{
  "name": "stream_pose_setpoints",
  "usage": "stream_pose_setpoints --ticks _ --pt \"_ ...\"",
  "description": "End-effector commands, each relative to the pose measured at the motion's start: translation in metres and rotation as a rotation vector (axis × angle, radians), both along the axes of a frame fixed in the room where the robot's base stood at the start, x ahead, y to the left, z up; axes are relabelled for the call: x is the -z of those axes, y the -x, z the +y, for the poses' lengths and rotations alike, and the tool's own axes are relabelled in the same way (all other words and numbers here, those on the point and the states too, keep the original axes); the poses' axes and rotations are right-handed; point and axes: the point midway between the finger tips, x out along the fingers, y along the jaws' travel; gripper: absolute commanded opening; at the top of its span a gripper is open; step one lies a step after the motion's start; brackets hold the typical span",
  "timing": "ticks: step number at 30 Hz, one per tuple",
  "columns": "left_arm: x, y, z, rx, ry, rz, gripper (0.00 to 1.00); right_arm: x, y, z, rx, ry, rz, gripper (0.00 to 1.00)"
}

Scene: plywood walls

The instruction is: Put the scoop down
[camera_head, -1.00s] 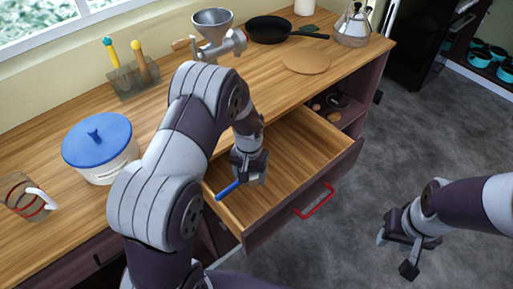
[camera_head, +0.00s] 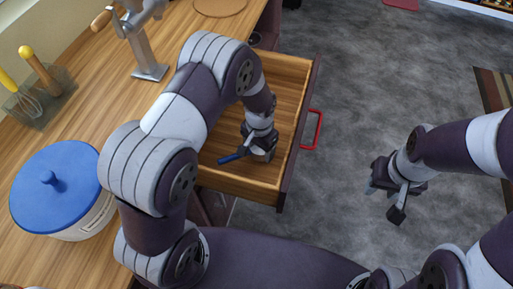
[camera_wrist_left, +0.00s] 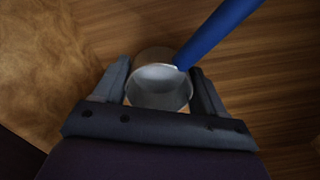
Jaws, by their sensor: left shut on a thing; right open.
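My left gripper (camera_head: 260,146) is inside the open wooden drawer (camera_head: 238,184), low toward its floor. In the left wrist view my left gripper (camera_wrist_left: 158,98) is shut on the scoop (camera_wrist_left: 160,86), a round metal cup between the two fingers. The scoop's blue handle (camera_wrist_left: 222,30) points up and right there. In the head view the blue handle (camera_head: 232,157) sticks out to the left of the gripper. I cannot tell whether the scoop touches the drawer floor. My right gripper (camera_head: 384,202) is open and empty above the grey floor.
The drawer's red handle (camera_head: 312,130) faces right. On the wooden counter (camera_head: 100,125) stand a blue-lidded pot (camera_head: 52,190), a utensil holder (camera_head: 40,95) and a metal grinder (camera_head: 142,40). The drawer around the gripper looks empty.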

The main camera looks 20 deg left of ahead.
Motion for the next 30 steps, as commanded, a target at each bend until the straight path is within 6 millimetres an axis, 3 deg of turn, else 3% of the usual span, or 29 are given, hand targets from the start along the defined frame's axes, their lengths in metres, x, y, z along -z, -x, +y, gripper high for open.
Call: stream_pose_setpoints --ticks 3,12,13,15,26,30 --pt "0.019 0.000 0.000 -0.001 0.000 0.001 0.39 0.001 0.000 0.000 0.000 0.000 0.000 0.43" --pt "0.022 0.000 0.000 -0.001 0.000 -0.001 0.39 0.003 0.000 0.000 0.000 0.000 0.001 0.43" --pt "0.022 0.000 0.000 -0.001 0.000 -0.001 0.74 0.003 0.000 0.000 0.000 0.000 0.001 0.43" --pt "0.021 0.000 0.000 -0.001 0.000 -0.001 0.97 0.002 0.000 0.000 0.000 0.000 0.001 0.43" --pt "0.014 -0.001 0.000 -0.002 0.000 -0.001 0.97 0.000 0.000 0.000 0.000 0.000 0.000 0.43" --pt "-0.017 -0.001 0.000 -0.002 0.001 -0.005 0.97 -0.001 0.000 0.000 0.000 0.000 0.001 0.43"
